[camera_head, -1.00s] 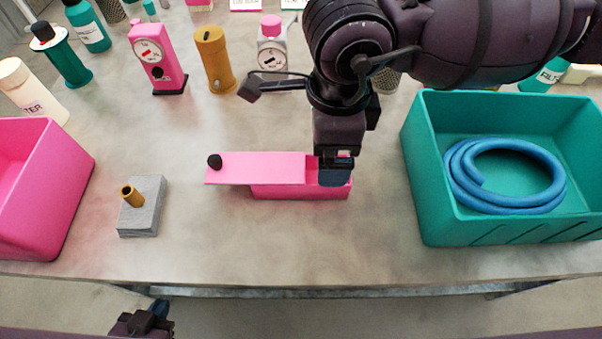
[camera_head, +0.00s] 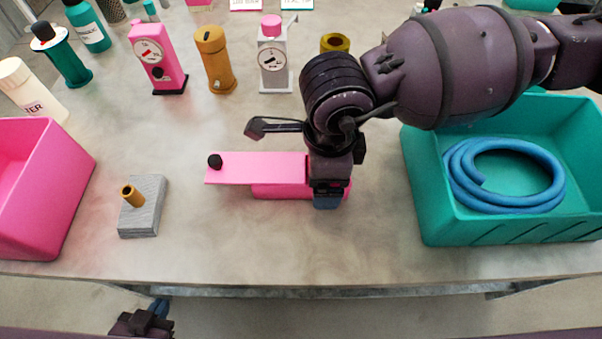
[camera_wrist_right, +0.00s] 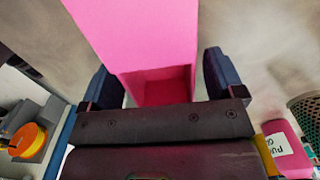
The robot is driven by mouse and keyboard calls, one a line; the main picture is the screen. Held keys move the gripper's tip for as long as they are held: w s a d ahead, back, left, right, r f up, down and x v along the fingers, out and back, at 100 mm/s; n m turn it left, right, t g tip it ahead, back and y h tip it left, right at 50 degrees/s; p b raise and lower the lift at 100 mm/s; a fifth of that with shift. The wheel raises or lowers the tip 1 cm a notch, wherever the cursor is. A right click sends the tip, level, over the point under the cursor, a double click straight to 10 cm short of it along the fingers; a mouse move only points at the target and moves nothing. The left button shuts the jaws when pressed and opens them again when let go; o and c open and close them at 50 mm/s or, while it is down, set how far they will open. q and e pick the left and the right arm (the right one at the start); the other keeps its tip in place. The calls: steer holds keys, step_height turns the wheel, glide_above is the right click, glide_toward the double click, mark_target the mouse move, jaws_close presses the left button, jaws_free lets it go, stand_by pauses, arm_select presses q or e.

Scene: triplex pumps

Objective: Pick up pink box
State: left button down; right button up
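The pink box (camera_head: 280,192) lies on the table in front of me. Its flat pink lid (camera_head: 250,168) sticks out to the left and has a black knob (camera_head: 214,161) at that end. My right gripper (camera_head: 328,200) points down over the box's right end and hides part of it. In the right wrist view, the box's open end (camera_wrist_right: 165,85) lies between the two blue fingers of my right gripper (camera_wrist_right: 162,85). They stand apart with gaps beside the box. My left gripper (camera_head: 158,306) is low at the bottom left, below the table edge; its opening is unclear.
A grey block with a brass peg (camera_head: 142,210) stands left of the box. A pink bin (camera_head: 60,215) is at the far left. A teal bin (camera_head: 500,232) with a blue hose (camera_head: 470,192) stands at right. Bottles and canisters line the back. The front table is clear.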

steer(key=c, duration=0.9)
steer(key=shift+c, duration=0.2)
steer(key=shift+r, duration=0.15)
step_height(320, 180, up, 10)
